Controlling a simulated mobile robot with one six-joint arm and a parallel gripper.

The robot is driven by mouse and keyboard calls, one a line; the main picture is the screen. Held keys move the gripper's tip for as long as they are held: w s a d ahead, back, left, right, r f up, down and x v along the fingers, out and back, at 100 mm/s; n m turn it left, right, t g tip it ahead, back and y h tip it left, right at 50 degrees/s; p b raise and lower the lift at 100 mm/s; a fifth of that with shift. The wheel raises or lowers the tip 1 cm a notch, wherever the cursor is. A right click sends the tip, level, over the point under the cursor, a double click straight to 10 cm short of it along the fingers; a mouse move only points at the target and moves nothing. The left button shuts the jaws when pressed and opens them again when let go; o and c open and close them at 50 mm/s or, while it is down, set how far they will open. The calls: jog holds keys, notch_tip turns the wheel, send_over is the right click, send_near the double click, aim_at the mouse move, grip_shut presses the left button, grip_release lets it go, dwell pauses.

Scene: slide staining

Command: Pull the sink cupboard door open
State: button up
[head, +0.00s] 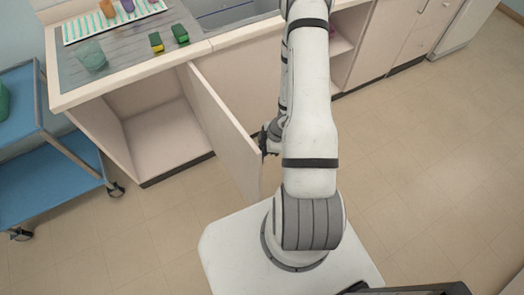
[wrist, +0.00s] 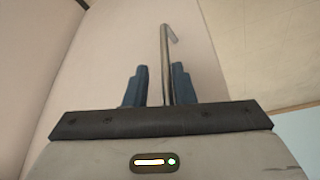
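The sink cupboard door (head: 225,130) is a pale panel hinged at the right side of its opening. In the head view it stands wide open, swung out toward my base. The cupboard's inside (head: 165,135) shows bare. My gripper (head: 265,143) is at the door's outer face near the free edge, partly hidden by my arm. In the wrist view, the thin metal door handle (wrist: 166,60) rises between the two dark fingers of my gripper (wrist: 158,85). The fingers are apart, with a gap on the left of the handle; the handle is close to the right finger.
A blue trolley (head: 45,180) on castors stands left of the cupboard. The counter above holds a striped tray (head: 85,30), a green glass beaker (head: 91,55), small yellow and green blocks (head: 156,42) and the sink (head: 225,12). The tiled floor at right (head: 440,150) is clear.

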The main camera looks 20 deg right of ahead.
jog(key=shift+o, duration=0.6)
jog(key=shift+s, duration=0.2)
jog(key=p+v, duration=0.2)
jog(key=v, duration=0.5)
jog(key=shift+r, duration=0.4)
jog(key=shift+d, duration=0.15)
